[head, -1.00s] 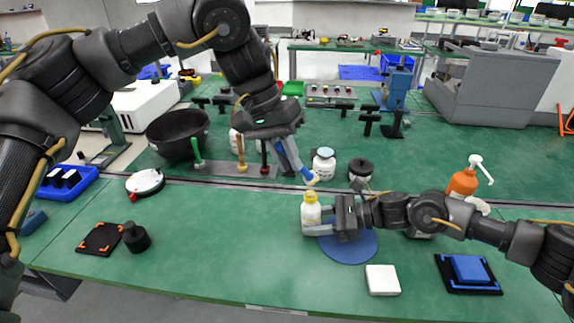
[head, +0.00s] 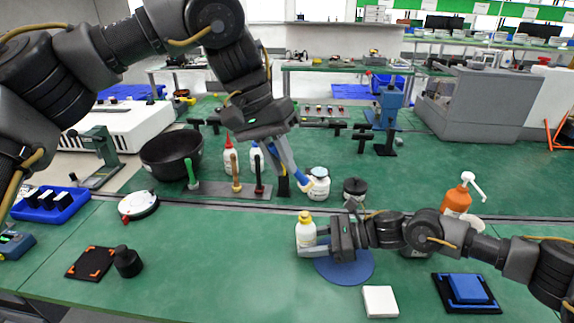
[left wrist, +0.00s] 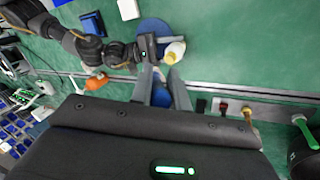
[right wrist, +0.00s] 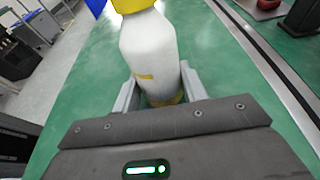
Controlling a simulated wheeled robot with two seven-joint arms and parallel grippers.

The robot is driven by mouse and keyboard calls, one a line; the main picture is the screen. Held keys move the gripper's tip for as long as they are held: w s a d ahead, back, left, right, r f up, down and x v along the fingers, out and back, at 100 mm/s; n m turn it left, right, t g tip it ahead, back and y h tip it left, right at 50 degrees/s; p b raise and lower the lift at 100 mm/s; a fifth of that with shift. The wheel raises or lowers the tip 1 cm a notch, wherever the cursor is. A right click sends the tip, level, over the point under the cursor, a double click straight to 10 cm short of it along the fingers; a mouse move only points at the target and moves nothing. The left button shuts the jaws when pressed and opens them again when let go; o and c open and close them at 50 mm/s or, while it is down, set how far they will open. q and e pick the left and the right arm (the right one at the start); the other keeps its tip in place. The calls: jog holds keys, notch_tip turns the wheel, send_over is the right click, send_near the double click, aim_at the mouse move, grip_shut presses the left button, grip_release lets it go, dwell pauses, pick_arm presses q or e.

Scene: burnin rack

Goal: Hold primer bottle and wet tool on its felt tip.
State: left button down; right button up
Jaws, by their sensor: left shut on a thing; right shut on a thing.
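The primer bottle (head: 306,236) is whitish with a yellow cap (head: 305,216). It stands upright in my right gripper (head: 318,242), which is shut around its body at the blue round mat. The right wrist view shows the bottle (right wrist: 150,58) between the fingers. My left gripper (head: 276,158) is shut on a slim blue tool (head: 291,170), tilted down to the right, with a pale yellowish end (head: 306,186). That end is above the bottle cap, apart from it in the head view. In the left wrist view the tool (left wrist: 161,96) is between the fingers, partly hidden. I cannot make out a felt tip.
The blue round mat (head: 345,270) lies under my right gripper. A white block (head: 380,301) and a blue block on a black pad (head: 469,289) lie in front. A white jar (head: 320,184), a dark jar (head: 355,188) and a tool rack (head: 222,188) stand behind.

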jog(key=o, duration=0.8)
jog(key=shift+o, duration=0.2)
